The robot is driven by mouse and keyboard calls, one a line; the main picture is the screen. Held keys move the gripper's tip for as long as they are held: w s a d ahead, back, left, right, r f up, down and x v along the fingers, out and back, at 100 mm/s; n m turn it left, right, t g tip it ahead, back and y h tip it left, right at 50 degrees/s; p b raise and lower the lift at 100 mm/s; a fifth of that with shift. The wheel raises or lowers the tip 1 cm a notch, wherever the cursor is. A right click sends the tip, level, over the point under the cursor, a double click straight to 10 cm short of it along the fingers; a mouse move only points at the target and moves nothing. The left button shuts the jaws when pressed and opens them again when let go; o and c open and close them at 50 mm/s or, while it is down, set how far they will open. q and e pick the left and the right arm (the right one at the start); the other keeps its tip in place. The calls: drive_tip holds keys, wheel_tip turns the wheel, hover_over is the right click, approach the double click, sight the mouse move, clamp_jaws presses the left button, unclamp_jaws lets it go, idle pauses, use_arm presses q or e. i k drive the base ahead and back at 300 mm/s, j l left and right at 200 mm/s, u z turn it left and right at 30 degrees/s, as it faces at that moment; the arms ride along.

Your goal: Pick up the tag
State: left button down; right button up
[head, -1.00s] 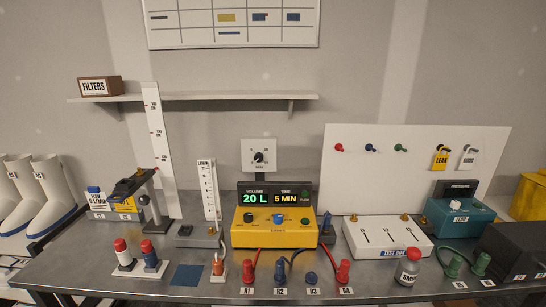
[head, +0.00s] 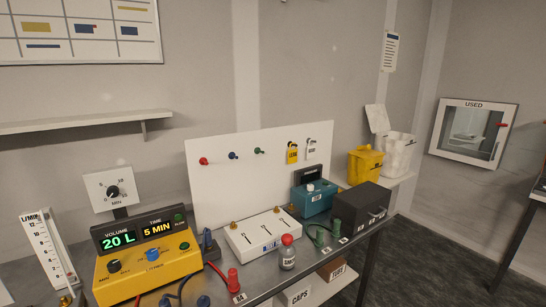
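Two padlock-shaped tags hang side by side near the right end of a white pegboard (head: 225,185). One is a yellow tag (head: 292,156) with dark lettering that seems to read LEAK. To its right is a pale grey-white tag (head: 311,153), whose lettering is too small to read. Neither of my grippers shows in the head view.
Below the board stand a white test box (head: 262,238), a teal box (head: 315,200), a black box (head: 360,207) and a red-capped bottle (head: 288,255). A yellow pump (head: 150,272) is at left. Yellow (head: 365,163) and white (head: 396,155) bins stand right, beyond the bench.

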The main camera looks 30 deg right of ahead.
sight(292, 155)
drive_tip(key=z, duration=1.15)
